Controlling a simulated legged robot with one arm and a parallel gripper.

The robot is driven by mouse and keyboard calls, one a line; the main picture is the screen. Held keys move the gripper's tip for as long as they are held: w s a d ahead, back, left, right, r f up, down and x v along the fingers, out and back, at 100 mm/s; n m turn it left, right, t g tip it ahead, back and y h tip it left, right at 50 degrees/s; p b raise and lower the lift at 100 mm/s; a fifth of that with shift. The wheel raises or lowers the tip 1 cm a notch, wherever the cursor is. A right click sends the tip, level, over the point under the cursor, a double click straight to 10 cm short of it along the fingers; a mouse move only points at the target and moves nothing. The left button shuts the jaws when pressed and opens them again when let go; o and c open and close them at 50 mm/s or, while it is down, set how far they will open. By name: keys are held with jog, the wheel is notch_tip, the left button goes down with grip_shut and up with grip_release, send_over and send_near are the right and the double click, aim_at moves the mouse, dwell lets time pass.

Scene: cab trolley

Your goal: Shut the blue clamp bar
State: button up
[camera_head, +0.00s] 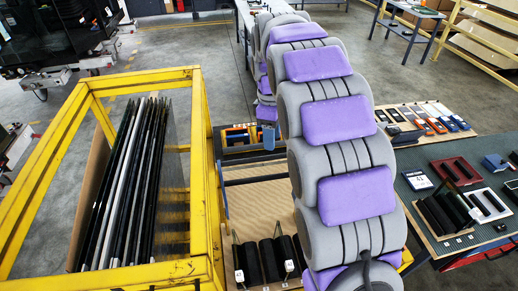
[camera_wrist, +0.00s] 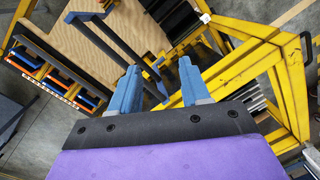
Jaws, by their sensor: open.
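In the wrist view, a slim dark blue-grey bar frame (camera_wrist: 112,42) reaches over a plywood board (camera_wrist: 125,15) and slants down to the right; I take it for the blue clamp bar. My gripper (camera_wrist: 159,66) has two blue fingers spread well apart with nothing seen between their tips except the bar's lower end, which appears beyond them. The bar stands away from the board at an angle; I cannot tell whether a finger touches it.
A yellow frame (camera_head: 205,160) holds upright dark panels (camera_head: 125,185) at left. It also shows in the wrist view (camera_wrist: 255,65). A green-topped table (camera_head: 455,195) with blocks and small parts is at right. Orange and blue bins (camera_wrist: 58,80) lie left of the board. Open floor (camera_head: 170,60) lies behind.

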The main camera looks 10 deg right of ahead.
jog(key=w+a+n+p, duration=0.2)
jog(key=w+n+p, duration=0.35)
jog(key=w, duration=0.65)
jog(key=shift+n, duration=0.25)
jog(key=f, duration=0.6)
jog(key=s+f+p, duration=0.1)
jog(key=f, duration=1.1)
jog(key=shift+s+d+p, duration=0.15)
jog(key=shift+s+p, duration=0.2)
jog(key=shift+s, duration=0.05)
grip_shut()
